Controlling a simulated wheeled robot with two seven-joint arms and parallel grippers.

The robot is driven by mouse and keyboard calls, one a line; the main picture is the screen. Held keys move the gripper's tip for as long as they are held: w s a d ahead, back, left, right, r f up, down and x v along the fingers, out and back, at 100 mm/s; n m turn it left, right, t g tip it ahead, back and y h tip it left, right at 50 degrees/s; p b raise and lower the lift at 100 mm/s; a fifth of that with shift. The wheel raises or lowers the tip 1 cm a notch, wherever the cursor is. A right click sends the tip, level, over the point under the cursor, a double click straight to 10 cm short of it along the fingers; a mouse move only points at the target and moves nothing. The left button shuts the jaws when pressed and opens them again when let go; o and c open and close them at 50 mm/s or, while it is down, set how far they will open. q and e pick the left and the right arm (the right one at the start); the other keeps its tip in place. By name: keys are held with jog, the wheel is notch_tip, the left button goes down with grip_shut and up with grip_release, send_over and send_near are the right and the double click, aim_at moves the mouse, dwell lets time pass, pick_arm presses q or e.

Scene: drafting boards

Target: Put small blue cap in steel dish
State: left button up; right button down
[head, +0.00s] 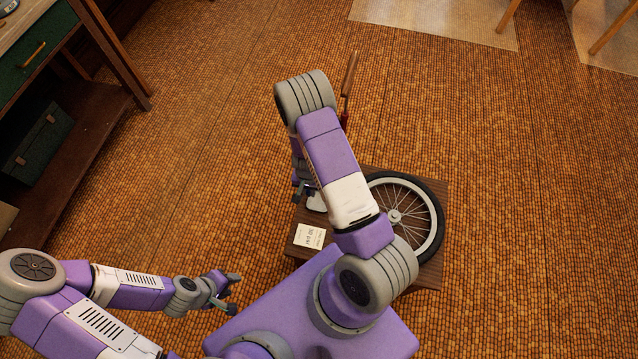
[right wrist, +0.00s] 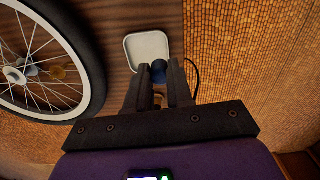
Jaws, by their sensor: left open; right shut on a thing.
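The small blue cap (right wrist: 158,72) is between the fingertips of my right gripper (right wrist: 157,78), which is shut on it. The steel dish (right wrist: 147,46), a pale square dish with rounded corners, lies just beyond the fingertips in the right wrist view. The cap overlaps the dish's near edge in that picture; its height above the dish I cannot tell. In the head view, my right gripper (head: 305,190) is partly hidden by my arm, beside the dish (head: 317,203). The cap cannot be made out there. My left gripper (head: 232,292) is open and empty, over the floor at lower left.
A spoked wheel with a black tyre (head: 437,226) lies on the small wooden table (head: 428,277), right of the dish. A printed card (head: 310,236) lies at the table's left. A dark cable (right wrist: 195,72) curves beside the right fingers. A workbench (head: 60,60) stands at upper left.

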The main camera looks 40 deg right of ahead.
jog(key=d+f+m+b, duration=0.1)
jog(key=f+b, duration=0.1)
jog(key=f, duration=0.1)
jog(key=d+f+m+b, duration=0.1)
jog(key=f+b, duration=0.1)
jog(key=f, duration=0.2)
jog(key=d+f+m+b, duration=0.1)
jog(key=d+f+b, duration=0.1)
jog(key=f+b, duration=0.1)
jog(key=shift+s+f+m, duration=0.2)
jog(key=shift+f+m, duration=0.1)
jog(key=shift+f, duration=0.2)
jog(key=c, duration=0.9)
grip_release()
jog(key=shift+r, duration=0.1)
notch_tip(320, 180, up, 8)
jog(key=p, duration=0.3)
jog(key=shift+f, duration=0.25)
